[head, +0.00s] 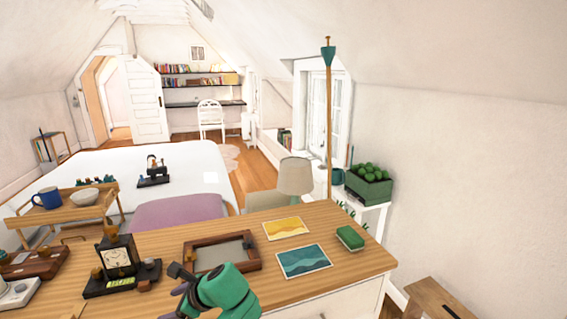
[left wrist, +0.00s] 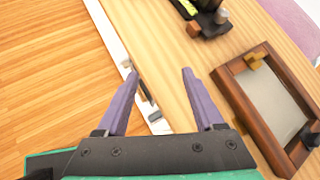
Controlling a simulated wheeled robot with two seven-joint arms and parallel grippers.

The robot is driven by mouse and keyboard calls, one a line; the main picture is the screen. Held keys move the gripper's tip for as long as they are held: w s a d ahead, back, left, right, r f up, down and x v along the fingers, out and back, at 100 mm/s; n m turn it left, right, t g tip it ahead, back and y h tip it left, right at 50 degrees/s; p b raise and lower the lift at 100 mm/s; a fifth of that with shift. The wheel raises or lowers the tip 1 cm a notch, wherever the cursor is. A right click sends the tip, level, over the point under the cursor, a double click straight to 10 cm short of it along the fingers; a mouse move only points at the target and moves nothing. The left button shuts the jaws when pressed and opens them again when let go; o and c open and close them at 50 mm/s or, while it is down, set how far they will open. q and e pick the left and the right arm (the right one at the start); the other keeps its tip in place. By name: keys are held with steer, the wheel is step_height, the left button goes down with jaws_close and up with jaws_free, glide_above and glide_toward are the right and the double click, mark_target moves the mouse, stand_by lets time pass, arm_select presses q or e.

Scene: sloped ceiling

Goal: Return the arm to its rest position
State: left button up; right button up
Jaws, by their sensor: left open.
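My left arm's green wrist (head: 228,290) comes in at the bottom middle of the head view. My left gripper (head: 176,305) is low at the table's front edge, partly cut off there. In the left wrist view its two purple fingers (left wrist: 160,80) are apart, with nothing between them. They point past the front edge of the wooden tabletop (head: 340,225), above a white drawer front (left wrist: 112,40). A brown wooden frame (head: 215,268) with a grey panel lies on the tabletop just beyond the gripper, apart from the fingers. My right gripper is not in view.
A wooden tray stand (head: 78,207) is at left. Wood floor (left wrist: 45,70) is open before the drawers.

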arm_select(q)
steer(key=s+d+f+n+h, duration=0.4)
steer(key=s+f+n+h, duration=0.25)
steer(key=s+f, duration=0.5)
steer(key=s+n+h, duration=0.4)
steer(key=s+n, duration=0.6)
steer(key=s, duration=0.1)
steer(key=s+f+b, duration=0.3)
steer(key=f+b, duration=0.3)
steer(key=f, duration=2.4)
steer(key=s+a+f+g+b, duration=0.2)
steer(key=s+a+f+b, duration=0.1)
steer(key=s+f, duration=1.3)
steer(key=shift+y+b, duration=0.35)
steer(key=shift+b, duration=0.15)
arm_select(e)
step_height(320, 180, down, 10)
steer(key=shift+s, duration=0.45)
